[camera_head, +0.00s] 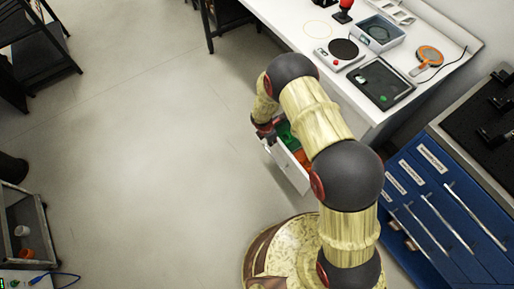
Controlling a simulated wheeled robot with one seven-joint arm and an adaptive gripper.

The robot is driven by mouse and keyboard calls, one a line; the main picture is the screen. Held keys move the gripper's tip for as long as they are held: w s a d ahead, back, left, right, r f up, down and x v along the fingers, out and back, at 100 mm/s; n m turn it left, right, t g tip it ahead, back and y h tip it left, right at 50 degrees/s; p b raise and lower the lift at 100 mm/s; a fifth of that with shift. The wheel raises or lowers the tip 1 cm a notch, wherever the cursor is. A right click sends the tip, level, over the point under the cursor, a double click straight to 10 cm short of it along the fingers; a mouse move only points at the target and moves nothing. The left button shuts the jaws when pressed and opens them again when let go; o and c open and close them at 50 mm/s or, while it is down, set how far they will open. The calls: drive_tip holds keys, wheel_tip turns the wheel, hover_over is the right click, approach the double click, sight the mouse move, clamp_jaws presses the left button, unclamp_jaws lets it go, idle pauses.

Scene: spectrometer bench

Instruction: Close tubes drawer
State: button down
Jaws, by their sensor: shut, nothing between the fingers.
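A white drawer (291,168) stands open beneath the white bench, with green and orange contents partly visible inside. I cannot read a label on it, so I cannot confirm that it is the tubes drawer. My gripper (262,133) is shut and empty at the drawer's far-left end, close to its front panel. I cannot tell whether it touches the panel. My arm hides much of the drawer and its right side.
The white bench (283,18) carries a round-plated device (343,48), a black tray (379,83) and an orange round tool (429,55). A blue cabinet (437,192) with labelled drawers stands at right. The floor (130,130) at left is clear.

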drive_tip(key=w+d+p, duration=0.3)
drive_tip(key=w+d, duration=0.5)
drive_tip(key=d, duration=0.5)
drive_tip(key=shift+w+d, duration=0.15)
